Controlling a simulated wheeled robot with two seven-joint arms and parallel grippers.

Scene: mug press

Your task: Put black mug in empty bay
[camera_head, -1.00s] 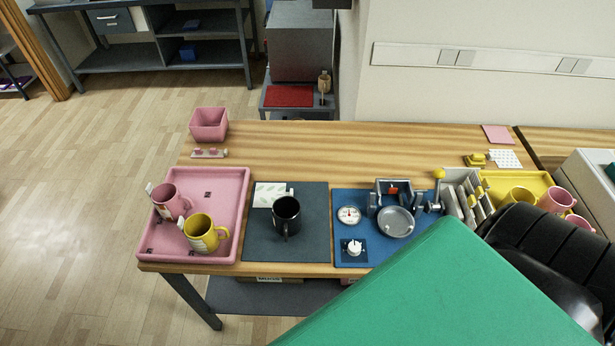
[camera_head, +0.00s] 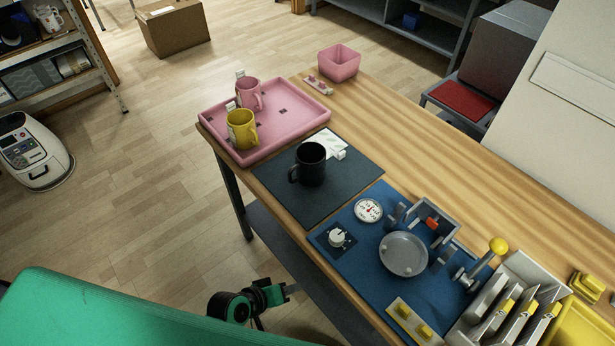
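The black mug (camera_head: 312,164) stands upright on a dark grey mat (camera_head: 336,194), its handle toward the left. The pink tray (camera_head: 300,121) lies beyond the mat, toward the upper left. A pink mug (camera_head: 250,95) and a yellow mug (camera_head: 242,130) stand in its left part, each with a white tag. The tray's right part is bare, with small dark square marks on its floor. My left gripper (camera_head: 288,290) is low at the bottom, off the table's near edge and well away from the black mug. Its finger opening cannot be made out. My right gripper is out of view.
A blue mat (camera_head: 350,245) holds a dial (camera_head: 368,210), a knob, a round grey plate (camera_head: 403,254) and a press with a yellow-knobbed lever (camera_head: 497,246). A grey rack (camera_head: 500,305) stands at the lower right. A pink bin (camera_head: 339,63) sits at the far end.

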